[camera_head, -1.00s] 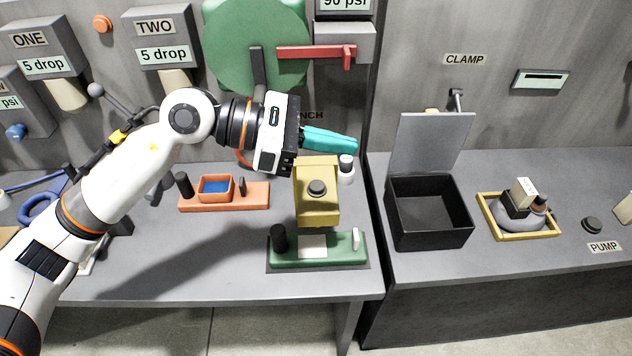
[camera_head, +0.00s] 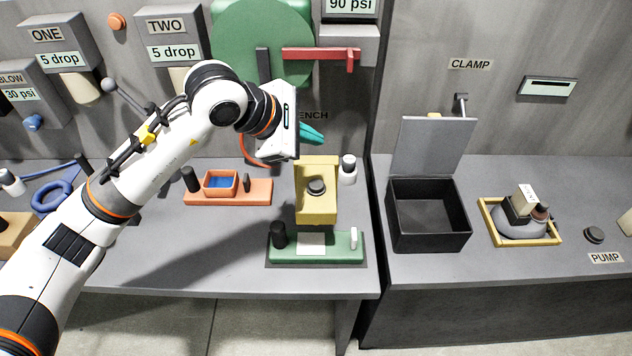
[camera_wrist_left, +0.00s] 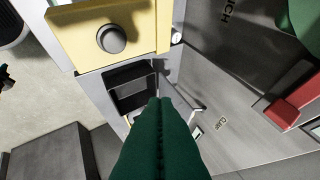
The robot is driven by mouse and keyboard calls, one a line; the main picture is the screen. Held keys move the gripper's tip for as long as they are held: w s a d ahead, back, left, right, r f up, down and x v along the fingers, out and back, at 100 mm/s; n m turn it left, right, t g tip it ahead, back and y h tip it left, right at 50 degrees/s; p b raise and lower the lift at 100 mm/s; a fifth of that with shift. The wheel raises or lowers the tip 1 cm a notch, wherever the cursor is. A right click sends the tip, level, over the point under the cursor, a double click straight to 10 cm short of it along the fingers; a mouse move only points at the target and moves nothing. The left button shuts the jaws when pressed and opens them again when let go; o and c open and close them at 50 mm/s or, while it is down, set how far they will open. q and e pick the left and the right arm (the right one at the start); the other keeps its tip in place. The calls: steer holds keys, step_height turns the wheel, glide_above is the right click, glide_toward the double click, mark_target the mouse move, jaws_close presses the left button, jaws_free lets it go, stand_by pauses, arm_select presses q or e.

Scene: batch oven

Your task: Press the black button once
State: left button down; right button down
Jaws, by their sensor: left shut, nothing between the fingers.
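A round black button (camera_head: 316,186) sits on the front of the yellow block (camera_head: 317,211), above the green base (camera_head: 346,246). The black button (camera_wrist_left: 111,39) also shows at the upper left of the left wrist view. My left gripper (camera_head: 318,137) has teal fingers, closed together and empty. It is above and behind the yellow block, apart from the button. In the left wrist view the closed fingers (camera_wrist_left: 158,101) point past the block toward the black box. A second dark round knob (camera_head: 594,235) is by the PUMP label at the right. My right gripper is out of view.
A red lever (camera_head: 318,54) and a green disc (camera_head: 240,40) are on the wall near my gripper. An orange fixture (camera_head: 262,193) stands left of the block. An open black box (camera_head: 402,243) stands to its right. A white-capped bottle (camera_head: 348,172) is close behind.

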arm_select(q)
steer(key=b, duration=0.3)
glide_above(311, 187)
step_height(311, 187, down, 8)
steer(key=shift+r, duration=0.15)
steer(key=shift+f+b, duration=0.55)
steer(key=shift+b, duration=0.2)
stand_by(1.3)
steer(key=shift+f+b, duration=0.4)
steer(key=shift+b, duration=0.35)
steer(key=shift+f+b, duration=0.5)
steer(key=shift+b, duration=0.15)
stand_by(0.4)
steer(key=shift+r, duration=0.9)
